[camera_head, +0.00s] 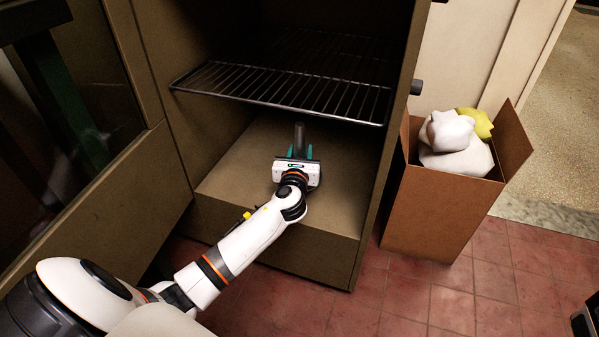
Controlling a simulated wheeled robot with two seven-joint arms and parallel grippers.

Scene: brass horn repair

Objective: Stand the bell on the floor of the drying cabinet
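The drying cabinet (225,201) stands open, with a bare floor below a wire rack. My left gripper (299,153) reaches into it under the rack, low over the floor. Its teal fingers stand on either side of a dark grey upright tube (299,136), which may be part of the bell. The lower end of the tube is hidden behind the gripper, so I cannot tell whether it touches the floor or whether the fingers press on it. No flared bell mouth shows. My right gripper's fingers are not seen.
The wire rack (285,95) spans the cabinet above my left gripper. A cardboard box (430,215) with white and yellow cloth-like lumps stands at the right on red floor tiles. A glass-fronted brown panel is at the left. A dark object (586,322) is cut off at the lower right.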

